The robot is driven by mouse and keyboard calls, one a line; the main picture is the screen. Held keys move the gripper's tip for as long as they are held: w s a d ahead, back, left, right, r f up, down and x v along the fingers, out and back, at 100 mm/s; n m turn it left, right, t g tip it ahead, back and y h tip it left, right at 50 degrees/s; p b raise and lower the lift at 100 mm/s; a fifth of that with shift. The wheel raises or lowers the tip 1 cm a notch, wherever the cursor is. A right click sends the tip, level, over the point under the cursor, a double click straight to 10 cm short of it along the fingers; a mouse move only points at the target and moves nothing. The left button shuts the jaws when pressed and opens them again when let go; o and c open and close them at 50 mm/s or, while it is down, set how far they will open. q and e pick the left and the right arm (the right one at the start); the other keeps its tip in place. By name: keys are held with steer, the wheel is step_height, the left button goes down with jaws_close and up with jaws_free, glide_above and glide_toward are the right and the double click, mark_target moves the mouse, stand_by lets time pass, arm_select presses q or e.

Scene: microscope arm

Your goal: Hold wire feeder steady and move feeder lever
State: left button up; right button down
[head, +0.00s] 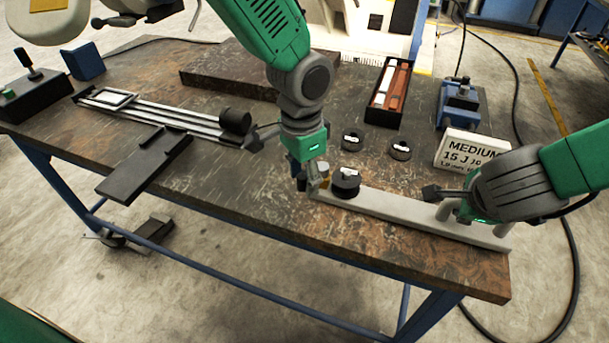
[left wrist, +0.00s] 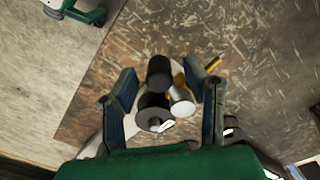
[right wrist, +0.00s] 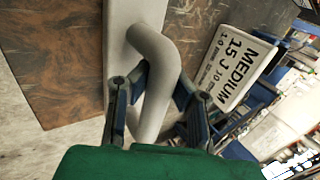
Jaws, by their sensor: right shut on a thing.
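The wire feeder is a long pale grey bar (head: 410,212) along the table's front edge. A grey bent handle (right wrist: 155,75) rises near its right end. My right gripper (right wrist: 158,92) is shut on this handle; its fingers are partly hidden in the head view. At the bar's left end are a black round part (head: 345,182), a black cylinder (left wrist: 159,72), a white cylinder (left wrist: 182,99) and a yellow piece (left wrist: 213,64). I cannot tell which is the lever. My left gripper (left wrist: 162,98) is open over this end, its fingers spread either side of the cylinders.
A white label block (head: 468,150) reading "MEDIUM 15 J" stands behind the bar. Two small black discs (head: 352,140) (head: 400,150) lie behind the feeder. A dark tray (head: 374,112) with sticks and a blue device (head: 460,100) stand farther back. A rail fixture (head: 165,112) lies left.

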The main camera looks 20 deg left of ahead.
mark_target(302, 174)
arm_select(q)
steer(key=shift+r, duration=0.1)
step_height(302, 174, up, 12)
steer(key=shift+a, duration=0.15)
stand_by(0.3)
steer(key=shift+f, duration=0.2)
